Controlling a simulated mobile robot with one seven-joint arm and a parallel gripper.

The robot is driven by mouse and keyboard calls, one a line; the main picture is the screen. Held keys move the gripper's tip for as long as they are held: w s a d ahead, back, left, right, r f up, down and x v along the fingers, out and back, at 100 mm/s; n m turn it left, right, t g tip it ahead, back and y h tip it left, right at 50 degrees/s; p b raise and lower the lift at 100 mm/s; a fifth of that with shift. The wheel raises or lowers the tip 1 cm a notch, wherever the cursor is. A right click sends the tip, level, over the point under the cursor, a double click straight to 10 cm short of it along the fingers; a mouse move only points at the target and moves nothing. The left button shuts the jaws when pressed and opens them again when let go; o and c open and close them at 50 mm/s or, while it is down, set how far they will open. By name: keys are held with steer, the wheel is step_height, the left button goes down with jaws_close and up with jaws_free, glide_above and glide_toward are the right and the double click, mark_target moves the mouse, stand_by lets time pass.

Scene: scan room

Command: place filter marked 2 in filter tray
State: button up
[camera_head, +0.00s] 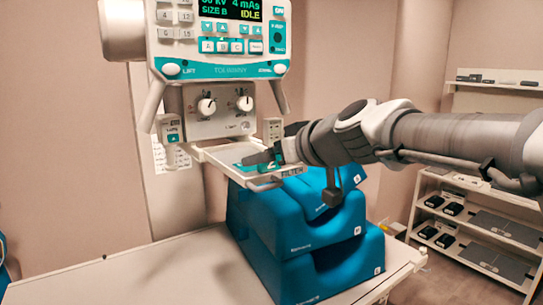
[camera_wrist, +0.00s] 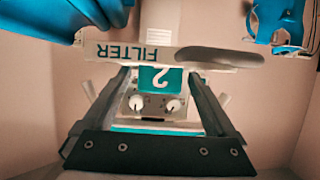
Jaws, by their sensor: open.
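The filter marked 2 (camera_head: 247,163) is a teal plate with a white digit. It appears to lie in the filter tray (camera_head: 215,160), a pale tray jutting out below the machine's control panel. In the wrist view the filter (camera_wrist: 160,78) shows between my fingertips, its digit upside down. The tray's edge (camera_wrist: 130,53) carries the word FILTER there. My gripper (camera_head: 268,158) reaches in from the right at the tray, and its open fingers (camera_wrist: 158,80) stand on either side of the filter. My fingers hide part of the filter in the head view.
Blue foam blocks (camera_head: 315,245) are stacked on the white table (camera_head: 140,270) below the tray. The machine head (camera_head: 220,45) with its knobs and handles hangs above the tray. Shelves (camera_head: 470,230) with dark items stand at the right. The table's left side is clear.

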steer(key=v, duration=1.2)
steer(key=s+d+f+m+g+h, duration=0.2)
steer(key=s+f, duration=0.6)
steer(key=f, duration=0.4)
steer(key=s+d+f+m+g+h, duration=0.3)
steer(key=s+d+f+m+h, duration=0.1)
steer(key=f, duration=0.8)
steer(key=s+d+h, duration=0.1)
steer(key=s+d, duration=0.1)
steer(key=s, duration=0.1)
steer(key=shift+s+d+m+g, duration=0.15)
steer(key=shift+s+m+g, duration=0.15)
steer(key=shift+s+m, duration=0.1)
